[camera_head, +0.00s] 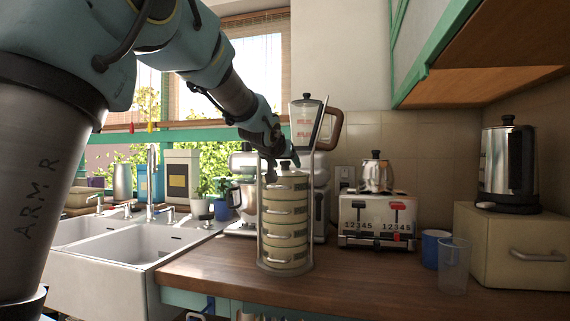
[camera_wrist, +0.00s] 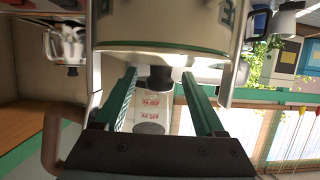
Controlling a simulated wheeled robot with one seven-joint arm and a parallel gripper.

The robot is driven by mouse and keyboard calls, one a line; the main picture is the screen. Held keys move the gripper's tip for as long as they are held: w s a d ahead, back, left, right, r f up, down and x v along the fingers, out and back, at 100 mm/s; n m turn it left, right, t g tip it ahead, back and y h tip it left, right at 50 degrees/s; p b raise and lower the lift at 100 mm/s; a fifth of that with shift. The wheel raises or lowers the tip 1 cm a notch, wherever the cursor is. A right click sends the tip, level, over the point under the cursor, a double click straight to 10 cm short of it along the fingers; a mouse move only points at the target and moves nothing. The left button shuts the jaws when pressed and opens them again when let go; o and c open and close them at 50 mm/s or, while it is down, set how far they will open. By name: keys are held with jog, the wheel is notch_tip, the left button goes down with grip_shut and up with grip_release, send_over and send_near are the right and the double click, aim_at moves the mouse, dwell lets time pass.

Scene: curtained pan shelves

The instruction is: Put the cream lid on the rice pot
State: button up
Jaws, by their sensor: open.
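A stack of cream pans (camera_head: 285,222) with side handles stands upright in a metal frame on the counter. A cream lid (camera_head: 285,174) with a dark knob appears to top the stack; in the wrist view, which looks inverted, the cream lid (camera_wrist: 165,62) shows a green rim and the knob (camera_wrist: 155,78). My gripper (camera_head: 283,157) is just above the stack's top. In the wrist view its green fingers (camera_wrist: 165,92) are apart, one on each side of the knob, and hold nothing. I cannot tell which vessel is the rice pot.
The frame's upright bars (camera_head: 313,200) flank the stack close to my gripper. A jug (camera_head: 304,125) with a brown handle is behind. A toaster (camera_head: 377,222), blue mug (camera_head: 433,247) and clear glass (camera_head: 454,266) stand right. A double sink (camera_head: 130,245) is left. The front counter is bare.

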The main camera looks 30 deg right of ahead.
jog(key=b+v, duration=0.5)
jog(key=v, duration=0.4)
jog(key=shift+s+a, duration=0.15)
jog(key=shift+s, duration=0.1)
jog(key=shift+s+a+r, duration=0.3)
jog(key=shift+s+a, duration=0.05)
jog(key=shift+s, duration=0.1)
